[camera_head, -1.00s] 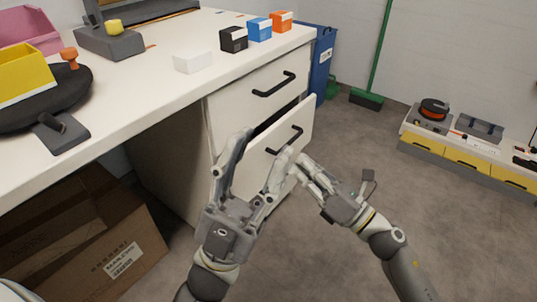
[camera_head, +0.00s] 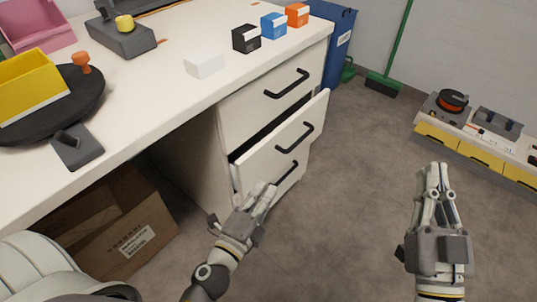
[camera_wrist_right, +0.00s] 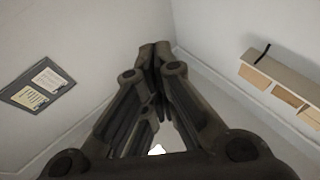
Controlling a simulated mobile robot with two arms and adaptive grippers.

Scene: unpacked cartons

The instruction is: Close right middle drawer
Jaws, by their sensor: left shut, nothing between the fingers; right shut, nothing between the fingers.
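The middle drawer (camera_head: 280,141) of the white cabinet under the desk stands partly open. Its front sticks out from the cabinet, with a dark gap along its top edge. Its black handle (camera_head: 295,138) is in clear view. My left gripper (camera_head: 268,188) is shut and empty, low in front of the cabinet near the drawer's left lower part; contact cannot be told. My right gripper (camera_head: 434,168) is shut and empty, pointing up over the floor well to the right of the drawer. Its closed fingertips (camera_wrist_right: 155,47) also show in the right wrist view.
The top drawer (camera_head: 260,104) is shut; a lower drawer handle (camera_head: 287,172) shows below. Small boxes, such as a black one (camera_head: 246,39), stand on the desktop (camera_head: 150,92). A carton (camera_head: 125,235) lies under the desk. Floor between the drawer and right gripper is clear.

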